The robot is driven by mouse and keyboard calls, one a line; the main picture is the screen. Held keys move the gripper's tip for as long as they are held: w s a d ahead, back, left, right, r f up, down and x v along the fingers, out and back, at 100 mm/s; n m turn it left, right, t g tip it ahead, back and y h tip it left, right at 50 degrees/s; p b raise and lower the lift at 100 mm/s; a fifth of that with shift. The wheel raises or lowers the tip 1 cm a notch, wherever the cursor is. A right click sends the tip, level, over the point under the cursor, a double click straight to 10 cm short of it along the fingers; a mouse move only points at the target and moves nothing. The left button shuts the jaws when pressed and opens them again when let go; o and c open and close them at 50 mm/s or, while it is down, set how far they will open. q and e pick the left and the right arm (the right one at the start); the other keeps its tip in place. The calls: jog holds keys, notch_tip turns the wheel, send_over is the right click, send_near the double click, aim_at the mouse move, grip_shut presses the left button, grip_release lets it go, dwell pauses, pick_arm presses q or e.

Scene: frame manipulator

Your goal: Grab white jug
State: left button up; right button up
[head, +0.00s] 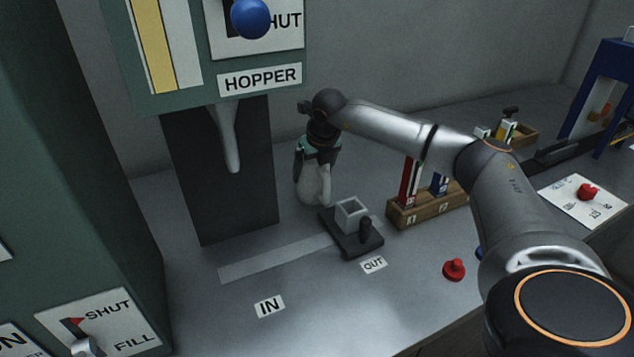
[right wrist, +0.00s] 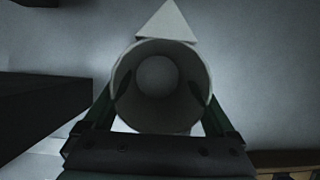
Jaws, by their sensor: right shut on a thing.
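The white jug (head: 314,184) is upright behind the small square cup, at the centre of the head view. My right gripper (head: 318,150) is shut on the white jug near its top, coming from above and behind. In the right wrist view the jug (right wrist: 160,55) shows from above as a round, empty-looking opening with a pointed spout at the top of the picture. The gripper's fingers (right wrist: 160,105) lie on both sides of it. I cannot tell whether the jug's base touches the table. My left gripper is not in view.
The hopper (head: 260,78) and its nozzle stand left of the jug. A grey square cup (head: 351,214) on a dark sliding base (head: 365,244) is in front. A wooden rack (head: 405,214) with red and blue items and a red knob (head: 454,269) lie to the right.

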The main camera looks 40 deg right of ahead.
jog(key=c, duration=0.5)
jog(key=shift+r, duration=0.2)
